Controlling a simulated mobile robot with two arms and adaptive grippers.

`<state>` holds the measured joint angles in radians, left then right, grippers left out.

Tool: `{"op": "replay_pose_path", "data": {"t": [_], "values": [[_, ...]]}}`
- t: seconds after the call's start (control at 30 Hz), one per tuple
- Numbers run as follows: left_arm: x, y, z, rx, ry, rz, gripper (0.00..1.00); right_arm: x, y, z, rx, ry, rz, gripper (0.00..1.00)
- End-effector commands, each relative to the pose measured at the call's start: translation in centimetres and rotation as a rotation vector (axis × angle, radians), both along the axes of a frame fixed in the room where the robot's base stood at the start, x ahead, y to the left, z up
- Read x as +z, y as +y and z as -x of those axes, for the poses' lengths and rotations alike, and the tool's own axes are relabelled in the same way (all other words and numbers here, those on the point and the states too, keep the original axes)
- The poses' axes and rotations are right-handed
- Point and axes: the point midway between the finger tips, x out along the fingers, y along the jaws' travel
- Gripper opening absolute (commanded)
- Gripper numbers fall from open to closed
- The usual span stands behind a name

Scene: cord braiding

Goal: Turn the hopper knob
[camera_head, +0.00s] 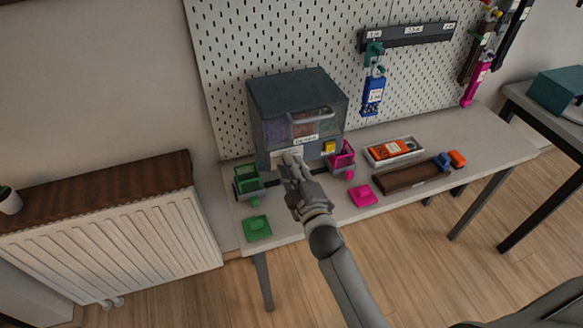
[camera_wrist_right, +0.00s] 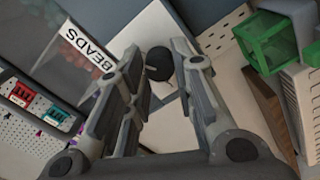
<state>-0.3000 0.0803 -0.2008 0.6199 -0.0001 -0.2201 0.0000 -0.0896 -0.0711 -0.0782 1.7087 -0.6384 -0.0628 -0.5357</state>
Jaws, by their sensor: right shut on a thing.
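The grey bead hopper (camera_head: 297,105) stands on the table against the pegboard, with a clear front showing coloured beads. In the right wrist view, a dark round knob (camera_wrist_right: 159,64) shows on its front, beside the white "BEADS" label (camera_wrist_right: 88,47). My right gripper (camera_head: 291,162) is at the hopper's lower front. In the wrist view (camera_wrist_right: 157,50), its two fingers stand on either side of the knob and are shut on it. In the head view the gripper hides the knob. My left gripper is not in view.
A green cart (camera_head: 248,181) stands left of my gripper and a pink cart (camera_head: 342,156) right of it. A green lid (camera_head: 257,228) and a pink lid (camera_head: 363,195) lie near the front edge. A white tray (camera_head: 414,148) and brown block (camera_head: 412,178) lie farther right.

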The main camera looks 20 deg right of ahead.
Motion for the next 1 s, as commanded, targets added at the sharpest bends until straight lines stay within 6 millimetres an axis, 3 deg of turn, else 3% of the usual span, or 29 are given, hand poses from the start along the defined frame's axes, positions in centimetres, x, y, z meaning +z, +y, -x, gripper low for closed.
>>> {"op": "replay_pose_path", "data": {"t": [0.23,0.27,0.4,0.77,1.0], "values": [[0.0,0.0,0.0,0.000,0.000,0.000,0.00,-0.1,0.0,0.0,-0.001,0.003,0.000,0.00],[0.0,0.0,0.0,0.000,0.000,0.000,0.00,-0.1,0.0,0.0,-0.001,0.003,0.001,0.28],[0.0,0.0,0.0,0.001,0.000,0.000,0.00,-0.1,0.0,0.0,-0.001,0.003,0.001,0.46],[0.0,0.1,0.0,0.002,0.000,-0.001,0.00,-0.1,0.0,0.2,0.000,0.001,0.002,0.46],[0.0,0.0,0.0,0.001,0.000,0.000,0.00,-0.2,-0.1,3.3,0.000,0.004,0.001,0.46]]}}
